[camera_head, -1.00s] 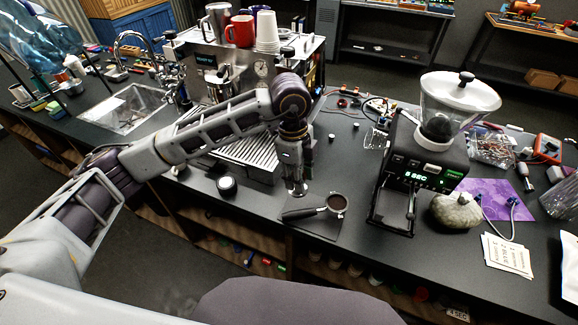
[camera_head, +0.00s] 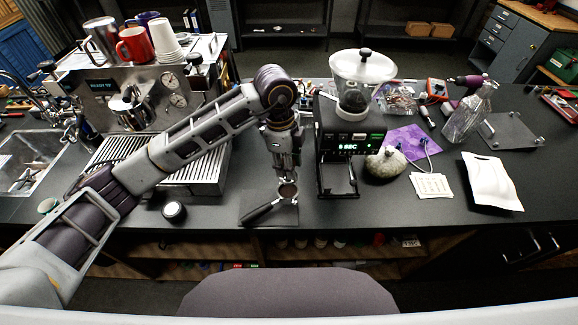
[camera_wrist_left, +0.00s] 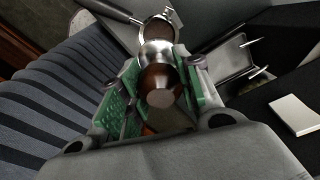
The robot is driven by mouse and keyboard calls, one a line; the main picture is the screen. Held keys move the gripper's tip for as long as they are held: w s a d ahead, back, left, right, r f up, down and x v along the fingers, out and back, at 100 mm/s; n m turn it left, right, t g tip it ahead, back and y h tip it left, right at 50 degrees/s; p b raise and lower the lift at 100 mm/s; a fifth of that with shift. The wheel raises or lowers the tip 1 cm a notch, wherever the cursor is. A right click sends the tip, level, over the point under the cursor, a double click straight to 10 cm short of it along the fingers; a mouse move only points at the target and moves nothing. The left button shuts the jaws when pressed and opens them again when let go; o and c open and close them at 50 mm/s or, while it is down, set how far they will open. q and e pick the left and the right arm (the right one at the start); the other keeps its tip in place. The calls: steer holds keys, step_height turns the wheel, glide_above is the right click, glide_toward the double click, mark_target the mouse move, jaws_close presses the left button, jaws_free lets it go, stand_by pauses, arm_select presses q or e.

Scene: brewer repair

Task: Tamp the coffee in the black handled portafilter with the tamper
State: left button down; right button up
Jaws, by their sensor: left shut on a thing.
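My left gripper (camera_head: 287,172) is shut on the tamper, just above the portafilter. In the left wrist view the tamper (camera_wrist_left: 160,82) has a brown wooden handle between the green finger pads and a silver metal base toward the portafilter. The black handled portafilter (camera_head: 262,212) lies on a dark mat (camera_head: 252,198) near the counter's front edge, its handle pointing front left. Its brown coffee basket (camera_head: 288,191) is right below the gripper and also shows beyond the tamper in the left wrist view. Whether tamper and coffee touch is unclear. My right gripper is not in view.
The grinder (camera_head: 348,140) stands close right of the gripper. The espresso machine (camera_head: 150,100), with cups on top and a ribbed drip tray (camera_head: 200,165), is at the left. Clear counter lies at front right.

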arm_select(q)
steer(key=shift+w, duration=0.35)
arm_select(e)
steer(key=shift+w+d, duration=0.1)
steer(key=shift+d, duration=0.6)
arm_select(q)
steer(key=shift+f+b, duration=0.35)
steer(key=shift+f, duration=0.15)
steer(key=shift+f+b, duration=0.3)
steer(key=shift+f, duration=0.25)
steer(key=shift+f+b, duration=1.25)
steer(key=shift+f, duration=1)
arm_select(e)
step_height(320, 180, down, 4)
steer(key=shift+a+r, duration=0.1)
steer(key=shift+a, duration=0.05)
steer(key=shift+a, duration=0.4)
